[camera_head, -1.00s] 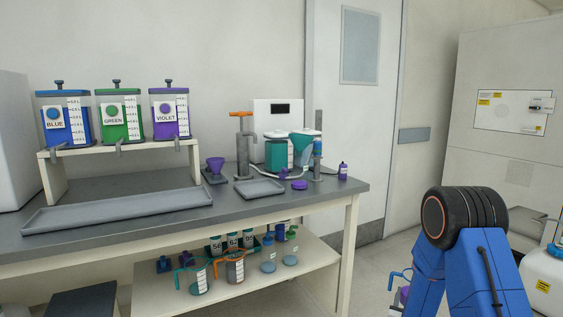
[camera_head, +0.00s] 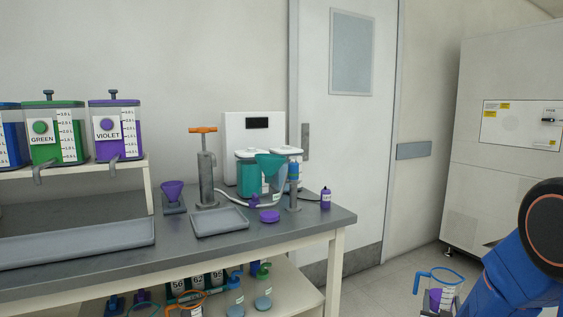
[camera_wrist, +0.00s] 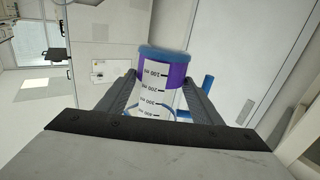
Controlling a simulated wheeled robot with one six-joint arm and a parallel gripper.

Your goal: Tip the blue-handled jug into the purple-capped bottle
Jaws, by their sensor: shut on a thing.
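The blue-handled jug (camera_head: 441,298) is clear, with a blue rim and purple liquid. A small purple bottle with a dark cap (camera_head: 326,198) stands at the bench's right end. A loose purple cap (camera_head: 269,216) lies nearby.
The bench (camera_head: 290,229) holds a grey tray (camera_head: 219,222), an orange-handled pump (camera_head: 205,180), a purple funnel (camera_head: 173,192) and teal, white-lidded containers (camera_head: 246,180). Labelled tanks (camera_head: 118,130) stand on a rack at left. Floor right of the bench is clear.

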